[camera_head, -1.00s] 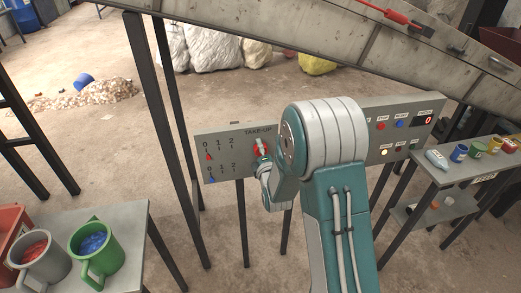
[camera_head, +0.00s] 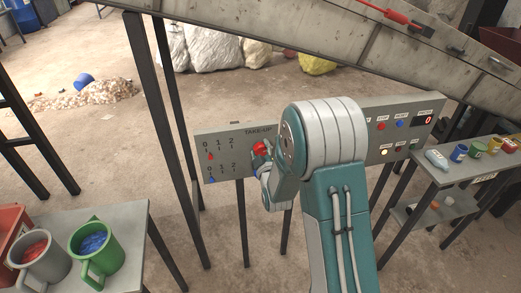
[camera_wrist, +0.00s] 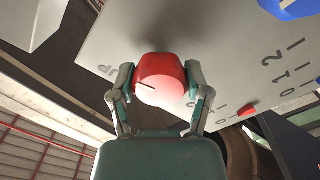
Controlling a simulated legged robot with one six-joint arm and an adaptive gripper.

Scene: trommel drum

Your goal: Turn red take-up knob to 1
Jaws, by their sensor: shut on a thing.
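The red take-up knob (camera_head: 260,148) sits on the grey panel (camera_head: 225,168) under the TAKE-UP label. In the wrist view the red knob (camera_wrist: 162,75) is between the two fingers of my gripper (camera_wrist: 160,82), one on each side. A dark line shows on its pale-lit front face. My gripper (camera_head: 264,157) is partly hidden by my arm in the head view. Left of the knob is a 0-1-2 scale with a small red pointer (camera_head: 211,156) a little right of the 0 mark and short of the 1 mark.
A lower scale has a blue pointer (camera_head: 211,179) near 0. In the wrist view a blue knob (camera_wrist: 297,8) shows at the top right. Buttons and a display (camera_head: 424,120) are on the panel's right. Mugs (camera_head: 97,247) stand on a table at the lower left.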

